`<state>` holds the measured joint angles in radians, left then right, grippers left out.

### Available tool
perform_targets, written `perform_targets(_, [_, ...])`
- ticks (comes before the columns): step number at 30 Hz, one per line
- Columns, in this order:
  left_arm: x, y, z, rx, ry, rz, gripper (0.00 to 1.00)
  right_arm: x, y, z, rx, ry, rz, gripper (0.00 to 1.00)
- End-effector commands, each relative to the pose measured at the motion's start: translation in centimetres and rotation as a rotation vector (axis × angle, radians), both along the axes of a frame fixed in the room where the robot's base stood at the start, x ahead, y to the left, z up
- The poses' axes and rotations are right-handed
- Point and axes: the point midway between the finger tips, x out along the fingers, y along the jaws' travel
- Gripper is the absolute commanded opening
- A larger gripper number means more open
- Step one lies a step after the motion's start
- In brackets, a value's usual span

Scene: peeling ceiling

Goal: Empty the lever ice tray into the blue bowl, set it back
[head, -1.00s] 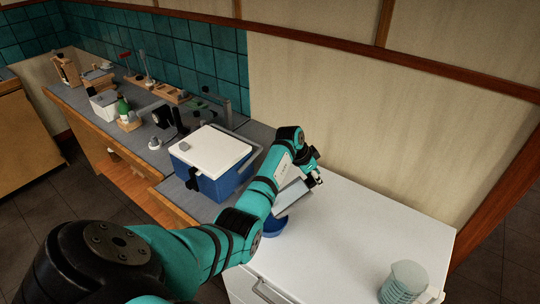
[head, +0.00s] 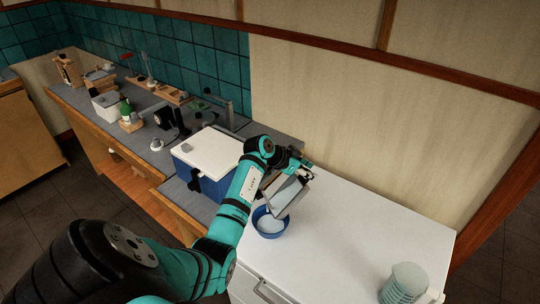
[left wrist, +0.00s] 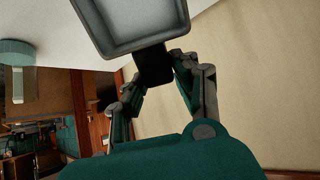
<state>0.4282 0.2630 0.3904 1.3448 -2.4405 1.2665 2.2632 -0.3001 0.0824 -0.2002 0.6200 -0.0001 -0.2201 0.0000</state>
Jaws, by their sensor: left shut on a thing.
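The grey metal ice tray (head: 286,193) is tilted steeply over the white top, just above and behind the blue bowl (head: 257,226). My left gripper (head: 303,170) is shut on the tray's dark end piece, which shows in the left wrist view between the fingers (left wrist: 155,70). The tray's pan (left wrist: 130,35) shows there with a plain grey inside; its far part is cut off by the frame. The blue bowl stands upright on the white top with something pale inside; separate pieces cannot be made out. My right gripper is not in view.
A ribbed translucent container (head: 404,282) stands at the front right of the white top (head: 360,225). A blue cooler with a white lid (head: 208,147) stands left of my forearm. Several small items line the far counter. The middle of the white top is clear.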

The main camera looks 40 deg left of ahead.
Motion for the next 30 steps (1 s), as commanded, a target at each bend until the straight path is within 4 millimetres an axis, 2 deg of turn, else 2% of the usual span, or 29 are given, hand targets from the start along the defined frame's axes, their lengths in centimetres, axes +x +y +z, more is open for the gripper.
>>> perform_targets(7, [0.0, 0.0, 0.1, -0.002, -0.006, 0.001, 0.00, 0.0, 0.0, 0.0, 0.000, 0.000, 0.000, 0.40])
perform_targets(16, [-2.4, 1.1, 1.5, -0.068, -0.159, 0.003, 0.00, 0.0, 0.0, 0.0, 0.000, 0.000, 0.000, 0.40])
perform_targets(27, [-2.7, 1.3, 1.8, -0.081, -0.189, 0.002, 0.00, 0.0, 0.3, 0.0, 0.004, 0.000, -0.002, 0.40])
perform_targets(30, [-3.4, 1.5, 1.9, -0.095, -0.219, 0.002, 0.00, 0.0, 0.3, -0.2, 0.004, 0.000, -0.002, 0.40])
